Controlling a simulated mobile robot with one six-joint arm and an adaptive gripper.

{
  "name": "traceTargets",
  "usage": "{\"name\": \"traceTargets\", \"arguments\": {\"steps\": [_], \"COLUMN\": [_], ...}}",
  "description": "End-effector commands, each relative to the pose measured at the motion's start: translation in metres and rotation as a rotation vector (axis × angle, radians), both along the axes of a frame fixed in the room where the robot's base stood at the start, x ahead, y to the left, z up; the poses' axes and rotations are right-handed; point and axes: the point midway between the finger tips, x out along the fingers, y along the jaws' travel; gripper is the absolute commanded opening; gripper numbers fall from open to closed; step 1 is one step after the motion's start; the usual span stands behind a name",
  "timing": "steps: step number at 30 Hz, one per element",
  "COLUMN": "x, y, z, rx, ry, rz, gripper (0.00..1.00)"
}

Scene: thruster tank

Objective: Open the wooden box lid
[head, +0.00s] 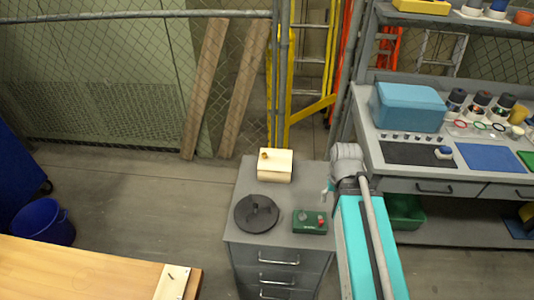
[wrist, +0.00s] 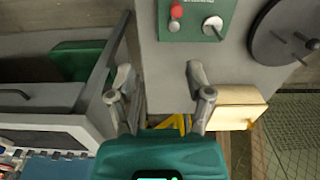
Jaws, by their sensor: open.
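The pale wooden box (head: 276,173) sits at the back of the grey drawer cabinet's top. Its lid (head: 280,157) looks shut, with a small brown knob (head: 264,156) near its left side. In the wrist view the box (wrist: 235,117) shows at the lower right, just right of my right finger and partly cut off by it. My gripper (wrist: 158,72) is open with nothing between its fingers, beside the cabinet's edge and apart from the box. In the head view my arm reaches up on the right of the cabinet, and the fingers are hard to make out.
The grey cabinet (head: 243,222) also bears a dark round disc (head: 256,213) and a green control box (head: 310,222) with a red button and knob. A workbench (head: 440,185) with a blue case (head: 407,107) stands at right. A mesh fence (head: 120,90) is behind.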

Motion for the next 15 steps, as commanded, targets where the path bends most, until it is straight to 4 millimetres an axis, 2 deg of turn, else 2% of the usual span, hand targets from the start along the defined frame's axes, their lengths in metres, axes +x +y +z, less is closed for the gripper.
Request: {"name": "traceTargets", "arguments": {"steps": [5,6,8,15], "x": [0.025,0.034,0.05,0.13], "y": [0.014,0.028,0.04,0.102], "z": [0.007,0.009,0.013,0.036], "rx": [0.018,0.025,0.037,0.093], "ry": [-0.029,-0.041,-0.063,-0.187], "rz": [0.068,0.09,0.14,0.399], "gripper": [0.68,0.68,0.68,0.68]}}
